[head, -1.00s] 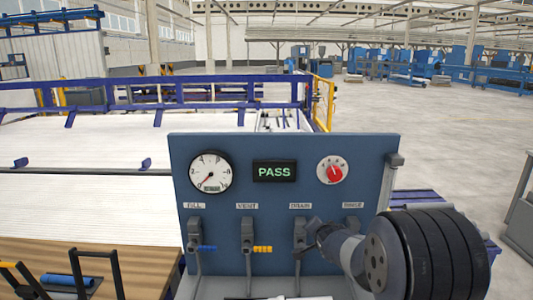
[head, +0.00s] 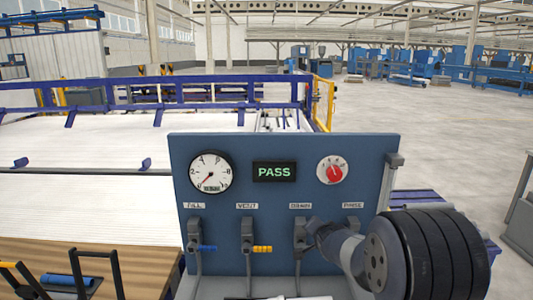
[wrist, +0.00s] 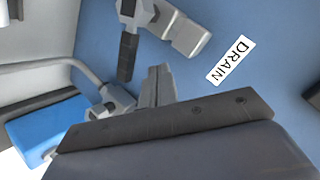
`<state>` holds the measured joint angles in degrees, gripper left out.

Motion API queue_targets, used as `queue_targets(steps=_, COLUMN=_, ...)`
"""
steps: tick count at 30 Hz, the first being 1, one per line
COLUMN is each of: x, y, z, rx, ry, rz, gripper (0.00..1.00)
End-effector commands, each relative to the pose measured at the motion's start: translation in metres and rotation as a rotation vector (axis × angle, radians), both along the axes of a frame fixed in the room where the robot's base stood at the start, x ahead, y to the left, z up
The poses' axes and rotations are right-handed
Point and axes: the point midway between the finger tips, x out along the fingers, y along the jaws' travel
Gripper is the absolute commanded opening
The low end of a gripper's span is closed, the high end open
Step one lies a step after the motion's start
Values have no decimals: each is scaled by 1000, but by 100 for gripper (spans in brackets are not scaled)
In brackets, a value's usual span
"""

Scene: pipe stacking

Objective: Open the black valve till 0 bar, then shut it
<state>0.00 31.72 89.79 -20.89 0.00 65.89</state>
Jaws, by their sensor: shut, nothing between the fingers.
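The black valve handle (wrist: 128,55) shows in the wrist view on a grey fitting beside the DRAIN label (wrist: 230,60). It appears turned crosswise rather than in line with its pipe. My gripper (wrist: 158,72) is shut and empty, its tips just beside the handle's free end; whether they touch it I cannot tell. In the head view my gripper (head: 312,232) is in front of the DRAIN valve (head: 299,232) and partly hides it. The display (head: 274,172) reads PASS.
The blue-handled FILL valve (head: 205,248) and yellow-handled VENT valve (head: 262,249) sit to the left on the panel (head: 240,210). A red knob (head: 334,173) is at upper right. In the wrist view a blue part (wrist: 42,128) sits at lower left, close to my gripper.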

Motion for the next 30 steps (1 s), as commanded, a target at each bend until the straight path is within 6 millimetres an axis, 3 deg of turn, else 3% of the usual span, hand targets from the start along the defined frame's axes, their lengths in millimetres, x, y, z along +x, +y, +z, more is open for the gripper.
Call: queue_targets(steps=30, x=0, y=-9, z=-18, rx=0, ry=2, rz=-1, gripper=0)
